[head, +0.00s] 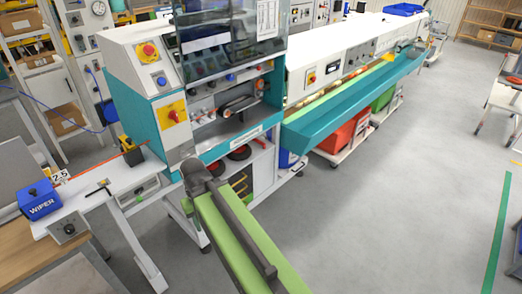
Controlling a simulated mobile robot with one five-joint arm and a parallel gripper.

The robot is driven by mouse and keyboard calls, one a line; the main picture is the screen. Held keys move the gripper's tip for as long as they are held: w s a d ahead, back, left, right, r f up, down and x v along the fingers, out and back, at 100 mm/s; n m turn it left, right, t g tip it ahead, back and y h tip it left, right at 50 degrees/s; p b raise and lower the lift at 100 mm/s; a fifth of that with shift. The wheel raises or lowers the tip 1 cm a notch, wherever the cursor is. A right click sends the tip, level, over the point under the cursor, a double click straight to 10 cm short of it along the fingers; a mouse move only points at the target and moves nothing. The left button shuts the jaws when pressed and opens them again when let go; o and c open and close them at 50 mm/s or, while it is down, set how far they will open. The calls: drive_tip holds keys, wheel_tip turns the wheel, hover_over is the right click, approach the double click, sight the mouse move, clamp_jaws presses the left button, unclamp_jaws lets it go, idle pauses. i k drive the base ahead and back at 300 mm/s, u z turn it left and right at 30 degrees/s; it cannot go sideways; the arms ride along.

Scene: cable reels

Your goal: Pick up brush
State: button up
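A small dark item with a thin handle and a yellowish end (98,188) lies on the white bench (128,185) at left; it may be the brush, but it is too small to be sure. A black and yellow item (131,151) stands at the back of the same bench, and I cannot tell what it is. My green arm reaches up from the bottom centre, ending in a dark grey joint right of the bench and apart from both items. My gripper's fingers do not show.
A blue WIPER box (39,199) stands at the bench's left end. A white and teal machine (150,85) rises behind the bench, with a long teal trough (350,105) running right. Red and green bins sit below the trough. Grey floor (400,200) is open at right.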

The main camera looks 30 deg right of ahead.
sight(256, 139)
drive_tip(key=u, duration=0.05)
drive_tip(key=k, duration=0.5)
drive_tip(key=z, duration=0.45)
drive_tip(key=i, duration=1.55)
drive_tip(key=u, duration=0.35)
